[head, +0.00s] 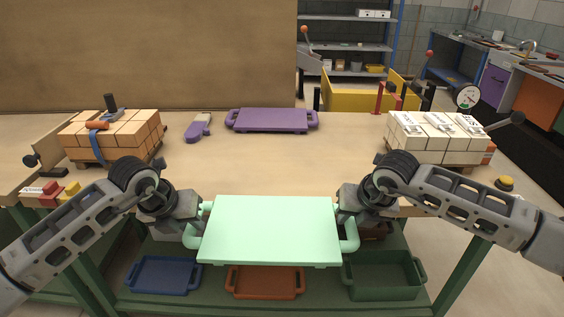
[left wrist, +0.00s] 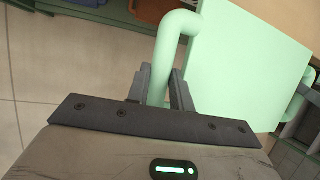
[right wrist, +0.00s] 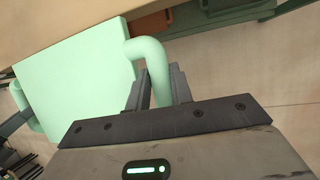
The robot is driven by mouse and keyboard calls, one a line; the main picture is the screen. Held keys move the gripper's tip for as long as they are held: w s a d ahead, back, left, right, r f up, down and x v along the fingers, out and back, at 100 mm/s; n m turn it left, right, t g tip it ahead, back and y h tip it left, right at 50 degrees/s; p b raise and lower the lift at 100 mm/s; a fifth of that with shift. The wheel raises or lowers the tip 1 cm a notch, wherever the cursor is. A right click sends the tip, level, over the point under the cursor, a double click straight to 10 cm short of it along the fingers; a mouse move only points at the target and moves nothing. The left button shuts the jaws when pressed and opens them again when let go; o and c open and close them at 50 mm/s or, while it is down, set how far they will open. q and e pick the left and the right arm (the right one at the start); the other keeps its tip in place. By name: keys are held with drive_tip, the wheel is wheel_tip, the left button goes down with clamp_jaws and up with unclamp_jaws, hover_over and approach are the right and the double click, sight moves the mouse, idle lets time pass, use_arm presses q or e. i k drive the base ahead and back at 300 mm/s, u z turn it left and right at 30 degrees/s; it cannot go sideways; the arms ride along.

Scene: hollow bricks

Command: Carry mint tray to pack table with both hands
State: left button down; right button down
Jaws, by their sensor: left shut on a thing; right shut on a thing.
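The mint tray (head: 270,230) is held in front of the wooden table's near edge, roughly level and empty. My left gripper (head: 190,222) is shut on its left handle, which shows between the fingers in the left wrist view (left wrist: 160,84). My right gripper (head: 347,218) is shut on its right handle, which shows between the fingers in the right wrist view (right wrist: 158,84). The wooden table (head: 280,165) stands beyond the tray. The frames do not show whether it is the pack table.
On the table are a purple tray (head: 270,120), a purple mitt (head: 198,128), a brick stack (head: 110,138) at left and a white-topped stack (head: 437,135) at right. The table's middle is clear. Blue (head: 163,275), orange (head: 265,283) and green (head: 383,276) trays sit on the lower shelf.

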sight(264, 170)
drive_tip(key=i, duration=0.95)
